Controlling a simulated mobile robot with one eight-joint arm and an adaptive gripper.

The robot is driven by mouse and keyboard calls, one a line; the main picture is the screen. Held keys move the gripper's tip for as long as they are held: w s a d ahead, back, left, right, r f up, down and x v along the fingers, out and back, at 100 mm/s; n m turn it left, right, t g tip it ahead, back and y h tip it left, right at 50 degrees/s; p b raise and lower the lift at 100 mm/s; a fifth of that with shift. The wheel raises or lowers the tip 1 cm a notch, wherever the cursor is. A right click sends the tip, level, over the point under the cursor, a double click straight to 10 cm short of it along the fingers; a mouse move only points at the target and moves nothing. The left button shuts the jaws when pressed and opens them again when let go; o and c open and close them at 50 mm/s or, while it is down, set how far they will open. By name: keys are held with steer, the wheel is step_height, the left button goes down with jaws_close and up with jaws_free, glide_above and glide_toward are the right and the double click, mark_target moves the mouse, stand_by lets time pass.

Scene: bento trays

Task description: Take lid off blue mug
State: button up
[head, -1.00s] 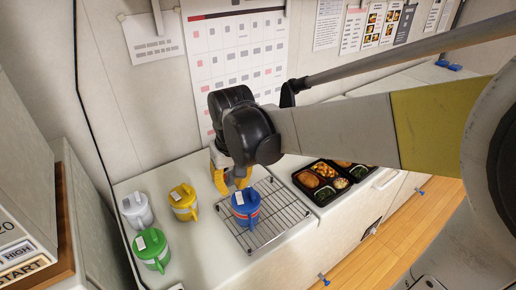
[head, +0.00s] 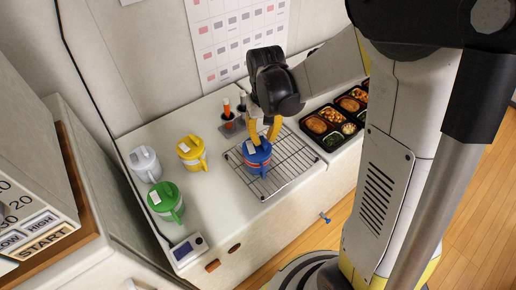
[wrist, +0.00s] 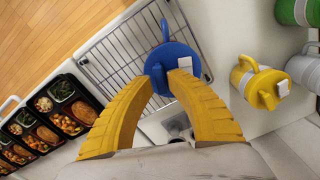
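The blue mug (head: 257,160) stands upright on the wire rack, its lid on top with a white label. In the wrist view the blue mug (wrist: 170,56) lies just beyond my fingertips, its handle pointing to the top of the picture. My gripper (head: 264,138) points down over the mug from behind. Its two yellow fingers are apart, with the tips at the lid's top; in the wrist view the gripper (wrist: 169,74) overlaps the lid's near part. Whether the fingers touch the lid is hidden. I see nothing held between them.
A yellow mug (head: 192,152), a grey mug (head: 145,163) and a green mug (head: 166,200) stand left of the wire rack (head: 292,168). Black bento trays (head: 328,128) lie to its right. A container with orange-topped items (head: 229,122) stands behind the rack.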

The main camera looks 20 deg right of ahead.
step_height(320, 180, down, 2)
steer(key=shift+f, duration=0.1)
steer(key=shift+c, duration=0.4)
jaws_close()
steer(key=shift+r, duration=0.2)
